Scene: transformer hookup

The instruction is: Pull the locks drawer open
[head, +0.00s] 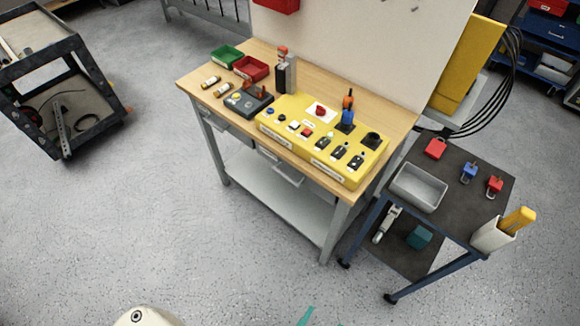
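The workbench (385,125) has a wooden top and grey legs, with drawers under its front edge. One grey drawer front (280,166) with a bar handle (288,181) sits under the middle of the bench. Another drawer front (228,124) sits further left. Both look shut or nearly so. I cannot read a label that tells which is the locks drawer. My gripper is not in view; only a white rounded part of my own body shows at the bottom edge.
A yellow board (286,110) with switches covers much of the benchtop. A dark-topped cart (450,178) with a grey tray and small padlocks stands close to the bench's right end. A black-framed cart (64,72) stands far left.

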